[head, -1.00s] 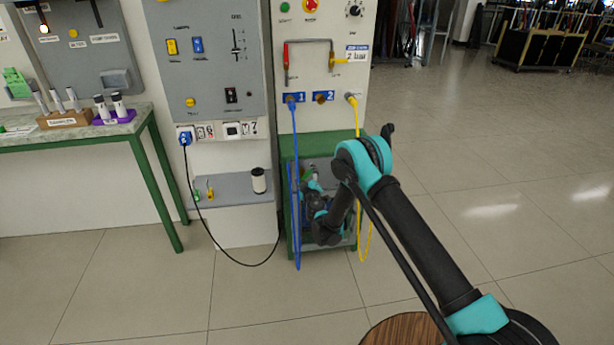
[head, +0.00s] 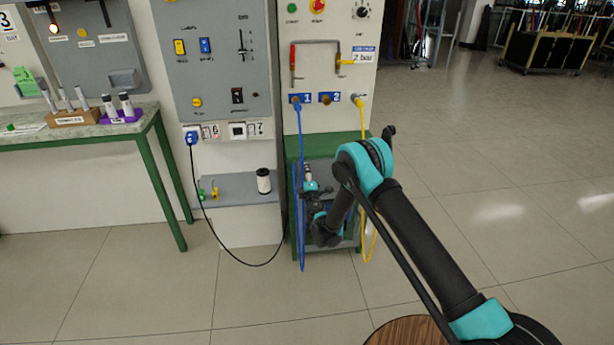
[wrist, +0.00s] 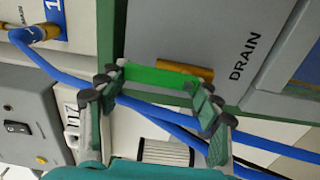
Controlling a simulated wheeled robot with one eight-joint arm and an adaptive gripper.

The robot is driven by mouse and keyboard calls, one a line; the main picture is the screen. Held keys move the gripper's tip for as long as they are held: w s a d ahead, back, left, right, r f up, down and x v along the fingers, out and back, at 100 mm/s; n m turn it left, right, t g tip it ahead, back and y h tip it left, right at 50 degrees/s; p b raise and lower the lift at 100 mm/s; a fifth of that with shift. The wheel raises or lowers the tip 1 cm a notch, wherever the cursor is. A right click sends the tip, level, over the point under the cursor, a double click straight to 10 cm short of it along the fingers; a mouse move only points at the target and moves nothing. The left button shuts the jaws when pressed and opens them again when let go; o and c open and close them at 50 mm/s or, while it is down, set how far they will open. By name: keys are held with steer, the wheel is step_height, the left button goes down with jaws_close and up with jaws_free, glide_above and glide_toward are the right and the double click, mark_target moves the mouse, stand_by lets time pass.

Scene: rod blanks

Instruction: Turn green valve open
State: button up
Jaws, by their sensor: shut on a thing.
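The green valve handle (wrist: 150,76) is a flat green bar in the wrist view. It lies beside a brass fitting (wrist: 185,73) on a grey panel (wrist: 190,35) marked DRAIN. My gripper (wrist: 158,86) has a finger at each end of the bar and is shut on it. In the head view my gripper (head: 311,187) is low in front of the green-framed cabinet (head: 325,146), under the blue and yellow hose ports. The handle cannot be made out there behind my gripper and arm.
A blue hose (head: 299,130) hangs close to my gripper and crosses between its fingers in the wrist view (wrist: 155,108). A yellow hose (head: 363,130) hangs to the right. A grey shelf (head: 236,186) holds a white-and-black cylinder (head: 263,181).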

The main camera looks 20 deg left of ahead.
steer(key=shift+s+a+n, duration=0.1)
steer(key=shift+s+n, duration=0.05)
steer(key=shift+n, duration=0.15)
steer(key=o, duration=1.2)
steer(key=shift+c, duration=0.2)
